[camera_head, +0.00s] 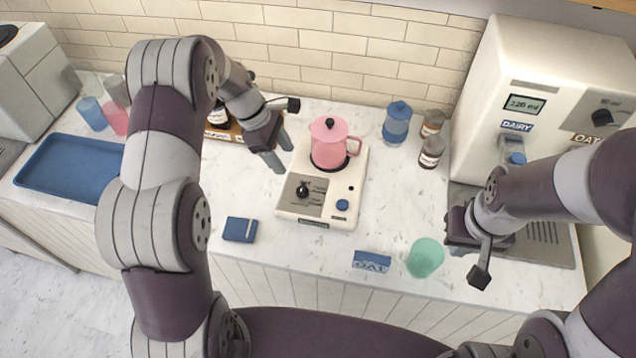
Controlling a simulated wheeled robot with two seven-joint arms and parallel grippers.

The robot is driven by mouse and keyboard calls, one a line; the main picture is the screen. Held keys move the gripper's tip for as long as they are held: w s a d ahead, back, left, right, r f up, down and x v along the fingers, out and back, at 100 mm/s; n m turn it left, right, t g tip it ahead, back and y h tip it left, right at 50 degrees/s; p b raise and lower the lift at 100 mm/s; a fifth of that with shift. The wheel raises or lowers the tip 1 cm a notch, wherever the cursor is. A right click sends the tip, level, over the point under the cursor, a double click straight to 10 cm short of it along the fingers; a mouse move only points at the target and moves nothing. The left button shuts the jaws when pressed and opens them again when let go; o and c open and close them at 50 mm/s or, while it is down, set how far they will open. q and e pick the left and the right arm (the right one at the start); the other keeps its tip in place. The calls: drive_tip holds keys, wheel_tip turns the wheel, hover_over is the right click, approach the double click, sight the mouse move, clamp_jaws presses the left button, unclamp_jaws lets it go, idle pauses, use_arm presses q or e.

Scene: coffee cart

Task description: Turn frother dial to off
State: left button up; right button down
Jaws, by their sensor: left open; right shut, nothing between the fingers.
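The frother (325,211) is a cream base unit on the counter, with a pink lidded jug (331,148) standing upright on it. Its dark dial (304,190) sits on a grey panel at the front left, and a blue button (342,205) is to its right. The dial's setting is too small to read. My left gripper (279,161) is open and empty, just left of the frother, above and behind the dial and apart from it. My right gripper (450,247) is shut and empty at the right, near the milk dispenser and the green cup.
A blue jar (397,123) and brown bottles (431,152) stand behind right. The milk dispenser (545,75) is at right, a blue tray (68,166) at left.

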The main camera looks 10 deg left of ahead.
sight(302, 187)
use_arm(q)
drive_tip(key=p+x, duration=0.3)
drive_tip(key=x, duration=0.7)
drive_tip(key=shift+w+f, duration=0.15)
drive_tip(key=shift+f, duration=0.25)
drive_tip(key=shift+d+f, duration=0.1)
drive_tip(key=shift+f, duration=0.6)
drive_tip(key=c, duration=1)
use_arm(e)
drive_tip(key=r, duration=0.3)
drive_tip(key=shift+w+a+r, duration=0.15)
drive_tip(key=shift+a+r, duration=0.2)
drive_tip(key=shift+a, duration=0.05)
